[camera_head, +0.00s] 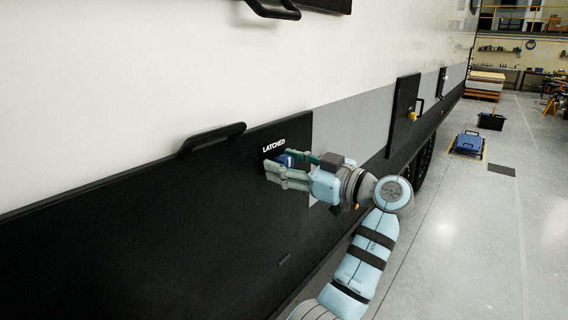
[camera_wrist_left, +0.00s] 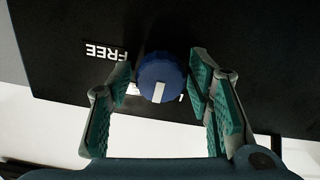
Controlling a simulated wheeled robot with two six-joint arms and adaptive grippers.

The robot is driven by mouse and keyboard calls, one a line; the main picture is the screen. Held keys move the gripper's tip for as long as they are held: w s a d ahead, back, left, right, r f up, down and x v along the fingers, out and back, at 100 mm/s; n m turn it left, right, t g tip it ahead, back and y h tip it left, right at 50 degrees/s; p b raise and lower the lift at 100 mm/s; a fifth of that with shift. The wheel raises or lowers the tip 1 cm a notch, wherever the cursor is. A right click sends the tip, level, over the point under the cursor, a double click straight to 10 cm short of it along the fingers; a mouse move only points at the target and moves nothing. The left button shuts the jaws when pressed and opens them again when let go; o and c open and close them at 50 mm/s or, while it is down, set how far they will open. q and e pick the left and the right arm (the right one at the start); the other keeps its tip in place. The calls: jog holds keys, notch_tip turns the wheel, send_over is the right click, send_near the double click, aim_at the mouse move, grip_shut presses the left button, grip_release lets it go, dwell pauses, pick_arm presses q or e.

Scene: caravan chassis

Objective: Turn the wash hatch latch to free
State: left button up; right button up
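The wash hatch latch is a round blue knob (camera_wrist_left: 160,72) with a white pointer mark on a black panel. In the left wrist view the pointer aims down, toward white lettering partly hidden behind the knob. The word FREE (camera_wrist_left: 105,53) appears upside down to the left of the knob. In the head view the LATCHED label (camera_head: 274,146) is just above the blue knob (camera_head: 283,159), which is partly covered by the fingers. My left gripper (camera_head: 274,169) has its fingers apart on both sides of the knob, with small gaps visible in the wrist view (camera_wrist_left: 158,80). My right gripper is not in view.
The black hatch panel (camera_head: 150,230) has a black handle (camera_head: 212,138) along its top edge. Another black panel (camera_head: 403,113) is farther along the caravan side. Clear grey floor (camera_head: 460,240) lies right of my arm, with a blue case (camera_head: 469,142) farther back.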

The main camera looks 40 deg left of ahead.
pick_arm(q)
jog(key=c, duration=0.8)
